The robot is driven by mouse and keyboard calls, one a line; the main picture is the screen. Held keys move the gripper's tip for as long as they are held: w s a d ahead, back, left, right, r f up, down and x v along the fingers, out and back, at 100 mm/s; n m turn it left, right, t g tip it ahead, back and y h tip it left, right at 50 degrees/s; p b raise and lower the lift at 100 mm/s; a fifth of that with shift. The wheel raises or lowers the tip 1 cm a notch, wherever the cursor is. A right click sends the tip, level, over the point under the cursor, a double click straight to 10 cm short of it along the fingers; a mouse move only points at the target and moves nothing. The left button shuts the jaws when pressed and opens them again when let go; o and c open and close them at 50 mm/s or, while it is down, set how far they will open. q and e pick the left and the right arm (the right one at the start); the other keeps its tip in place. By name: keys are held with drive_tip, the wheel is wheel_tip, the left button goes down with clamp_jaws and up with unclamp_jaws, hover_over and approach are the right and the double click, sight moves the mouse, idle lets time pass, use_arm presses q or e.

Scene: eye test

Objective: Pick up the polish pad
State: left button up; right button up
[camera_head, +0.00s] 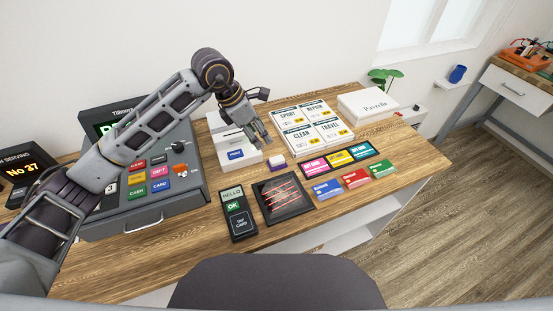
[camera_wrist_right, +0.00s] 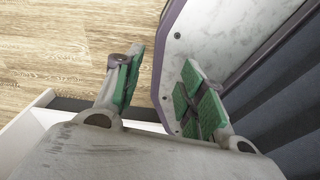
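A till (camera_head: 145,178) stands left under my left arm. A card reader (camera_head: 238,214), a dark tray with red lines (camera_head: 283,198) and colored cards (camera_head: 356,179) lie in front. White sign cards (camera_head: 302,134) and a white box (camera_head: 367,107) stand behind right. Wooden floor (camera_wrist_right: 60,50) lies below my right gripper.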

use_arm(q)
drive_tip(key=shift+s, duration=0.1)
use_arm(e)
drive_tip(key=shift+s, duration=0.25)
use_arm(q)
drive_tip(key=p, duration=0.1)
hover_over(277, 159)
drive_tip(key=a, duration=0.3)
drive_tip(key=f, duration=0.7)
drive_tip(key=shift+s+d+f, duration=0.25)
drive_tip(key=shift+s, duration=0.1)
drive_tip(key=shift+f, duration=0.2)
use_arm(e)
drive_tip(key=shift+w+a+r, duration=0.1)
drive_tip(key=shift+a+r, duration=0.4)
drive_tip(key=shift+r, duration=0.05)
use_arm(q)
drive_tip(key=shift+d+f, duration=0.1)
use_arm(e)
drive_tip(key=shift+d, duration=0.25)
use_arm(q)
drive_tip(key=shift+d+f+p, duration=0.25)
drive_tip(key=shift+f+p, duration=0.1)
drive_tip(key=shift+f, duration=0.15)
drive_tip(key=shift+p+x, duration=0.5)
drive_tip(key=shift+x, duration=1.35)
drive_tip(key=shift+f, duration=0.1)
use_arm(e)
drive_tip(key=shift+r, duration=0.75)
